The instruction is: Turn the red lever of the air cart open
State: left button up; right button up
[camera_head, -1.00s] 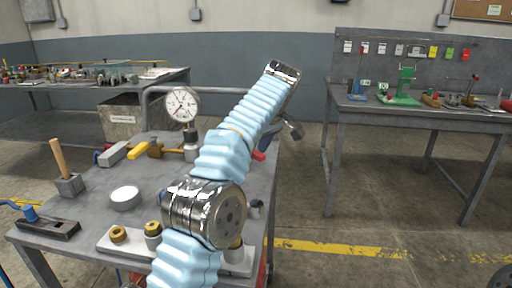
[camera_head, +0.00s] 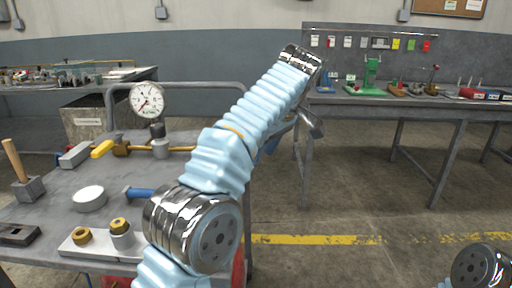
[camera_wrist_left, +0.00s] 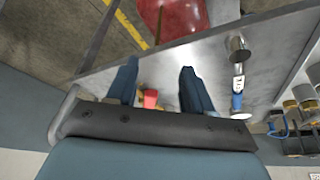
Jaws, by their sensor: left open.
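The air cart (camera_head: 62,195) is a grey metal table with a round gauge (camera_head: 147,99) and a brass pipe. In the head view my left arm covers the cart's right part, and I see no red lever there. My left gripper (camera_head: 268,147) is partly hidden behind its forearm, beyond the cart's right edge. In the left wrist view its two blue fingers (camera_wrist_left: 158,68) are apart. A small red piece (camera_wrist_left: 150,98) shows between them near the palm, possibly the lever; contact cannot be told. My right gripper is out of view.
On the cart are a yellow handle (camera_head: 103,149), a white round disc (camera_head: 89,199), a blue-handled piece (camera_head: 138,193) and brass fittings. A red rounded body (camera_wrist_left: 182,18) shows in the wrist view. A workbench (camera_head: 420,103) stands at the back right, with open floor before it.

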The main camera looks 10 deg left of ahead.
pick_arm(q)
jog(key=shift+c, duration=0.3)
